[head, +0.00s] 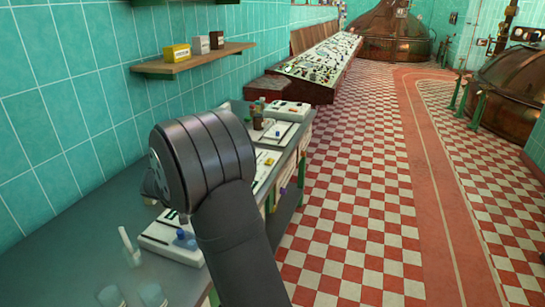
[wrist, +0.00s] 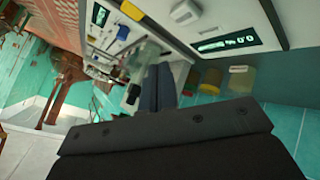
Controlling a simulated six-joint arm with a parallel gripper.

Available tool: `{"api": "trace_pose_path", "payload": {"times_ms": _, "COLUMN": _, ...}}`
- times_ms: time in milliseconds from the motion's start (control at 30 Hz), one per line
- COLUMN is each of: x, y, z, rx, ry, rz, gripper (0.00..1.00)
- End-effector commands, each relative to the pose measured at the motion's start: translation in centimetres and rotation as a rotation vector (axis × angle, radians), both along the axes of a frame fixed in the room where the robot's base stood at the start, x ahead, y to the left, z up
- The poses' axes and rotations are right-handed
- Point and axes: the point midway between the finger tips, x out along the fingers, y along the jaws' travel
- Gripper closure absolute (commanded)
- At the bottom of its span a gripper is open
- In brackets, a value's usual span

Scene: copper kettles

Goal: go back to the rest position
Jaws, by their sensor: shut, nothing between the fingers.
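My arm rises from the bottom of the head view and ends in a thick dark joint above the bench. My gripper does not show in the head view. In the wrist view my gripper's narrow dark fingers (wrist: 160,75) show beyond the dark wrist edge, together and with nothing seen between them. White panels with dark displays (wrist: 228,43) fill the top of that tilted view. The task names no object.
The grey bench (head: 50,245) carries white instruments (head: 170,245), a white tube (head: 130,245) and brown bottles (head: 257,115). A wall shelf (head: 195,60) holds small boxes. Amber jars (wrist: 241,80) show in the wrist view. Copper kettles (head: 395,35) stand far off; the checkered floor (head: 350,210) is clear.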

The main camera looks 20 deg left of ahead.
Motion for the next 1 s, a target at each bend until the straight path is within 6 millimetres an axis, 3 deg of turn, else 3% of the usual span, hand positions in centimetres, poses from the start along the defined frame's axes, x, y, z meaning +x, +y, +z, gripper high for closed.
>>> {"api": "trace_pose_path", "payload": {"times_ms": 167, "x": 0.0, "y": 0.0, "z": -2.1, "rx": -0.004, "ry": 0.002, "rz": 0.001, "gripper": 1.00}}
{"api": "trace_pose_path", "payload": {"times_ms": 500, "x": 0.0, "y": 0.0, "z": 3.6, "rx": 0.004, "ry": 0.000, "rz": -0.001, "gripper": 1.00}}
{"api": "trace_pose_path", "payload": {"times_ms": 667, "x": 0.0, "y": 0.0, "z": 4.4, "rx": -0.001, "ry": 0.001, "rz": -0.001, "gripper": 1.00}}
{"api": "trace_pose_path", "payload": {"times_ms": 1000, "x": 0.0, "y": 0.0, "z": 4.0, "rx": -0.002, "ry": 0.002, "rz": 0.000, "gripper": 1.00}}
